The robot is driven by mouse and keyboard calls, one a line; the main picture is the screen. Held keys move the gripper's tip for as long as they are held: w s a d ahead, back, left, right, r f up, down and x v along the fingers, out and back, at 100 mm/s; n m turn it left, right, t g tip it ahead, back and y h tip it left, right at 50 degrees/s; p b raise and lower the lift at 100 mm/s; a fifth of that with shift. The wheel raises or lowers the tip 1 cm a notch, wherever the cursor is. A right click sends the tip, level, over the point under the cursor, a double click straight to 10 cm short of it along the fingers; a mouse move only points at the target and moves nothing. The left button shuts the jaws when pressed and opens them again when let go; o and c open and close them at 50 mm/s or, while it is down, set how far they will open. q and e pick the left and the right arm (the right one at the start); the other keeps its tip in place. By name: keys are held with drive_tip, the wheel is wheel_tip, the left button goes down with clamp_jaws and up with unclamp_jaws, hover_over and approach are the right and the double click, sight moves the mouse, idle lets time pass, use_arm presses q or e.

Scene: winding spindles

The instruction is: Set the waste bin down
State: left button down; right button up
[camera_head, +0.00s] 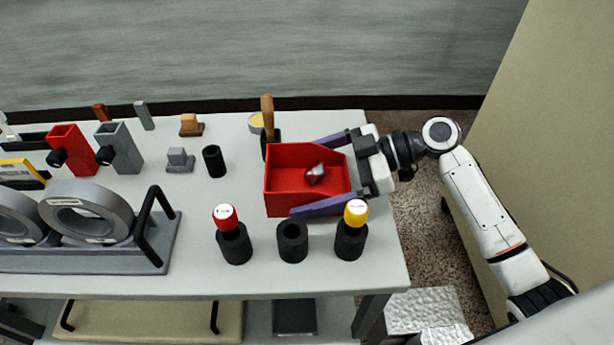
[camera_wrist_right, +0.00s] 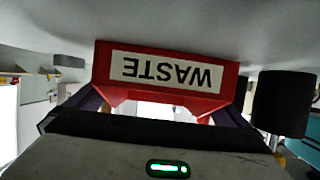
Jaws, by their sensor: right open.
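The red waste bin (camera_head: 290,205) stands at the right end of the grey table (camera_head: 180,283), with a small crumpled silvery and red piece (camera_head: 315,174) inside it. In the right wrist view the bin (camera_wrist_right: 103,75) shows its white WASTE label, upside down in the picture. My right gripper (camera_head: 313,175) comes in from the right. Its two purple fingers lie along the far and near sides of the bin and are open. I cannot tell whether they touch its walls. The bin seems to rest on the tabletop. My left gripper is not in view.
Close in front of the bin stand black holders: one with a red-topped spindle (camera_head: 228,219), an empty one (camera_head: 292,241), and one with a yellow-topped spindle (camera_head: 355,213). A wooden-handled brush (camera_head: 267,118) stands behind the bin. A black cup (camera_head: 214,161) is to its left.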

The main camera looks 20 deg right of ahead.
drive_tip(key=b+v, duration=0.1)
drive_tip(key=v, duration=1.1)
drive_tip(key=shift+r, duration=0.15)
